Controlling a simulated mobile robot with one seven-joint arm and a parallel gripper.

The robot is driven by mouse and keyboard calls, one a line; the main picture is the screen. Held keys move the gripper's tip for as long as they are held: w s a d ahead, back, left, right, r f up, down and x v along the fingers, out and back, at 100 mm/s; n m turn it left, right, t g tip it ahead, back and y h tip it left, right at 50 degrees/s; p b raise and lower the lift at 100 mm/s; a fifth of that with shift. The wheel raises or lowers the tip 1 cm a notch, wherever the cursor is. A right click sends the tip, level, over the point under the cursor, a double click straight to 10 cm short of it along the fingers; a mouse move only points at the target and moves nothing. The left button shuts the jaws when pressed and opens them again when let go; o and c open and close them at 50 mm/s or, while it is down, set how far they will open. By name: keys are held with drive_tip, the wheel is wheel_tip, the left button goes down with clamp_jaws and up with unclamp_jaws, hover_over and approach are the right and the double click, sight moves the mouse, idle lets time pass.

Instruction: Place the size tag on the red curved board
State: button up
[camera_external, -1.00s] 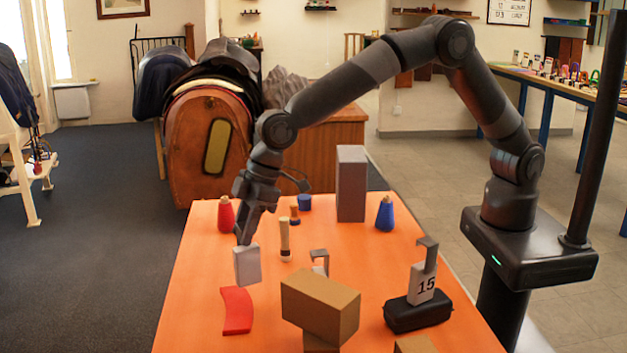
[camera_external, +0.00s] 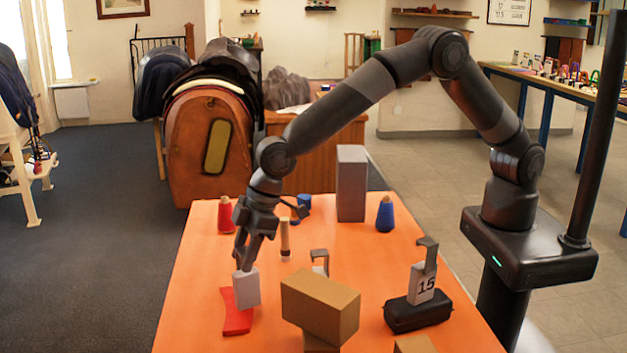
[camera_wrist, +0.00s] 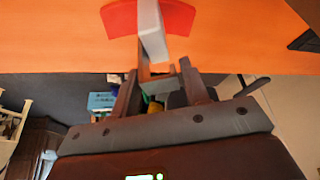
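The light grey size tag (camera_external: 246,287) hangs upright below my gripper (camera_external: 243,262), which is shut on its upper end. No number shows on the side in view. The tag's lower part overlaps the red curved board (camera_external: 236,319), which lies on the orange table. I cannot tell whether they touch. In the wrist view the tag (camera_wrist: 151,35) extends from between the fingers of my gripper (camera_wrist: 158,85) and crosses the middle of the red board (camera_wrist: 180,19).
A cardboard box (camera_external: 320,305) stands right of the board. A black case (camera_external: 417,312) with a tag marked 15 (camera_external: 422,285) is further right. A tall grey block (camera_external: 351,184), a red bottle (camera_external: 225,214) and a blue bottle (camera_external: 385,214) stand behind.

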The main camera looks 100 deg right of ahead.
drive_tip(key=shift+o, duration=1.3)
drive_tip(key=shift+r, duration=0.1)
drive_tip(key=v, duration=1.2)
drive_tip(key=s+d+r+m, duration=0.1)
drive_tip(key=s+d+r, duration=0.35)
drive_tip(key=s, duration=0.25)
drive_tip(key=s+d+r+t, duration=0.1)
drive_tip(key=s+d+r, duration=0.35)
drive_tip(key=s, duration=0.25)
drive_tip(key=s+d+r+m, duration=0.1)
drive_tip(key=s+d+r, duration=0.2)
drive_tip(key=s+r, duration=0.3)
drive_tip(key=s+d+f+m, duration=0.1)
drive_tip(key=s+d+f, duration=0.1)
drive_tip(key=s, duration=0.9)
drive_tip(key=s+d+f+m+h, duration=0.1)
drive_tip(key=s+d, duration=0.3)
drive_tip(key=s, duration=0.8)
drive_tip(key=shift+d+f+t+h, duration=0.25)
drive_tip(key=shift+f+t+h, duration=0.05)
drive_tip(key=shift+f, duration=0.5)
